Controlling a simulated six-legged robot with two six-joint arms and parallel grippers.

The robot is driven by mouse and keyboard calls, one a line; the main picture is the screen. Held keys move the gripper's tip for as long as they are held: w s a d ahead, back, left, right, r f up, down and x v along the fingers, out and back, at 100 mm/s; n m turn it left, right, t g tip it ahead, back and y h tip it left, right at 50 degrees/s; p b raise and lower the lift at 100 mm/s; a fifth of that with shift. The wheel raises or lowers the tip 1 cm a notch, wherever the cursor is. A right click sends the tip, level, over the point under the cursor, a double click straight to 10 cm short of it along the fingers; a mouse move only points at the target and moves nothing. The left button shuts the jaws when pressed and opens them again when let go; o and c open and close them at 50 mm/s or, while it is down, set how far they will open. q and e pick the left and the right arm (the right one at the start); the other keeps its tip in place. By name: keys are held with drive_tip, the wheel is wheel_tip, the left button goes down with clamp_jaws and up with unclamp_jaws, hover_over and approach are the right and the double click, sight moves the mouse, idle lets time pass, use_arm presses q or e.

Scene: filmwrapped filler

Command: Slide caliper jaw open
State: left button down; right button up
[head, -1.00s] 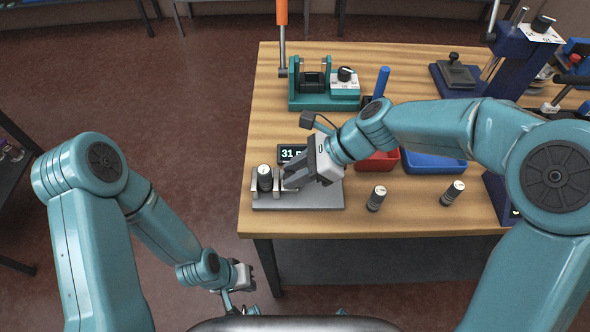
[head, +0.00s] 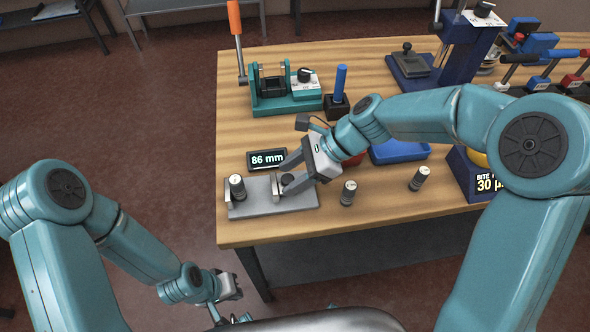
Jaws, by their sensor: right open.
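The caliper is a grey metal base (head: 257,208) at the table's front left, with upright jaws. Its black display (head: 267,160) reads 86 mm. A dark cylinder with a pale top (head: 237,188) stands at its left end, apart from the sliding jaw (head: 276,190). My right gripper (head: 287,180) is open, with its fingers around the dark knob of the sliding jaw; whether they touch it I cannot tell. My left gripper (head: 231,286) hangs low, in front of the table's left corner, and its fingers are too small to read.
Two similar cylinders stand to the right, a nearer one (head: 348,193) and a farther one (head: 419,178). A blue tray (head: 400,152) and a red tray (head: 355,159) lie behind my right arm. A teal fixture (head: 285,103) stands at the back left.

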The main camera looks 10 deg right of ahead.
drive_tip(key=v, duration=1.6)
drive_tip(key=shift+s+d+r, duration=0.1)
drive_tip(key=shift+d, duration=0.05)
